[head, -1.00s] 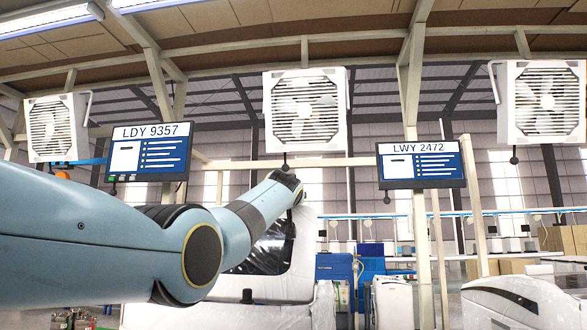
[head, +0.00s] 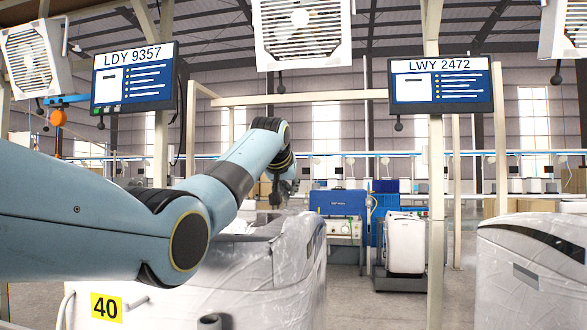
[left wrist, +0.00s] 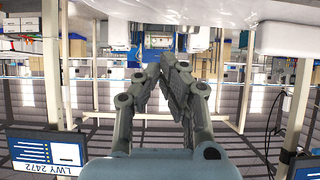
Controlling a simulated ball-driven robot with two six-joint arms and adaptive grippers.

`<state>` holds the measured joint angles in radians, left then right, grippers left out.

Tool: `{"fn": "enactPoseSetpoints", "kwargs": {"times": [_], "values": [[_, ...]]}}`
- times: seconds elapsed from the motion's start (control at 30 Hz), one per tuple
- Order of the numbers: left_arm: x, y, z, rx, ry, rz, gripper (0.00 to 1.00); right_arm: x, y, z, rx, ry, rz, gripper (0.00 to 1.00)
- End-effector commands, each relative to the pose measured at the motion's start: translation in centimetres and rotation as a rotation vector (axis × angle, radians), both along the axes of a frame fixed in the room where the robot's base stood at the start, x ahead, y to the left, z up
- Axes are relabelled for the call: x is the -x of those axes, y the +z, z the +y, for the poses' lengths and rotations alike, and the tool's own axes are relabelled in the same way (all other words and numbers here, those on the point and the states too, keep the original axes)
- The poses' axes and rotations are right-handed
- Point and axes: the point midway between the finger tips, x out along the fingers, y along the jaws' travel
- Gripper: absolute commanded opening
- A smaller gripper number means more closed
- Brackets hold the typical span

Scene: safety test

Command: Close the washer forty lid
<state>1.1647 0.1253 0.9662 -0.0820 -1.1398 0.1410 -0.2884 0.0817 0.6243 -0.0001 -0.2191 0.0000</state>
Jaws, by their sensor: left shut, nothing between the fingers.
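The washer with the yellow 40 label (head: 106,307) stands in the lower middle of the head view, a white body (head: 285,265) wrapped in clear plastic. Its lid (head: 245,229), with a dark window, lies low over the top; my arm hides part of it, and I cannot tell if it is flush. My left gripper (head: 277,194) is above the washer's far right part, pointing down. In the left wrist view its fingers (left wrist: 167,72) are together and empty. A white plastic-wrapped surface (left wrist: 190,8) fills that view's top edge. My right gripper is not in view.
Another wrapped white washer (head: 535,265) stands at the right. A small white machine (head: 404,243) and a blue bench unit (head: 338,205) stand behind, across open floor. Screens LDY 9357 (head: 133,77) and LWY 2472 (head: 441,85) hang above. A post (head: 436,200) rises between the washers.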

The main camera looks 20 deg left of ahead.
Motion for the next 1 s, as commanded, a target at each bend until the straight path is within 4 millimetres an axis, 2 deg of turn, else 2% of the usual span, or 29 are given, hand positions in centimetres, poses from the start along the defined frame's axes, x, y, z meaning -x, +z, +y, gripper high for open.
{"fn": "enactPoseSetpoints", "kwargs": {"times": [0.1, 0.3, 0.4, 0.83, 1.0], "values": [[0.3, -1.3, -0.1, 0.012, 0.0, 0.05, 0.0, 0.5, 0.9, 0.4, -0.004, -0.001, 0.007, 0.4], [0.5, -2.8, -0.1, 0.023, 0.0, 0.094, 0.0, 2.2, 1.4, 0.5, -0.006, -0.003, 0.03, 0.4], [0.6, -3.2, -0.1, 0.025, 0.0, 0.104, 0.0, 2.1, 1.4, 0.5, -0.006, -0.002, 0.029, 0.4], [0.7, -3.9, -0.2, 0.028, 0.0, 0.118, 0.0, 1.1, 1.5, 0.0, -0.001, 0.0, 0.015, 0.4], [0.7, -2.8, -0.1, 0.028, 0.0, 0.118, 0.0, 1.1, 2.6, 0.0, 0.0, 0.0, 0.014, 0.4]]}}
